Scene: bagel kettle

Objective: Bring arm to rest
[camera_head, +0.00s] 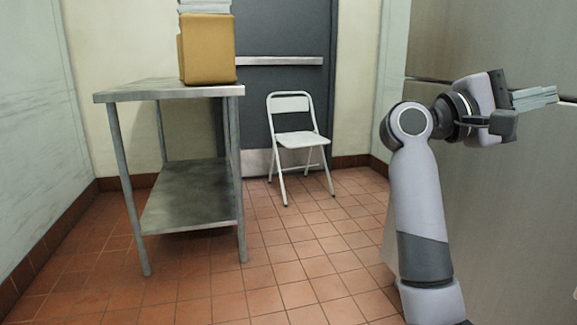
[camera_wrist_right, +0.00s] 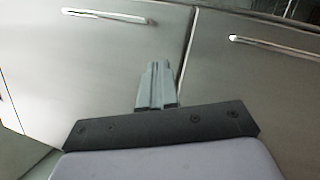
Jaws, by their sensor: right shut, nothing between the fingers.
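My right arm rises from the bottom right in the head view and bends to the right at the wrist. My right gripper (camera_head: 549,95) points right, in front of a grey metal cabinet front (camera_head: 500,230). Its fingers are shut together with nothing between them. In the right wrist view the shut fingers (camera_wrist_right: 156,75) point toward steel doors (camera_wrist_right: 95,60) with bar handles. I cannot tell the exact gap between fingertips and doors. My left gripper is not in either view.
A steel table (camera_head: 168,90) with a lower shelf stands at the left. A brown box (camera_head: 208,50) sits on it with white items on top. A white folding chair (camera_head: 296,138) stands before a dark door (camera_head: 285,90). The tiled floor (camera_head: 290,265) between is clear.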

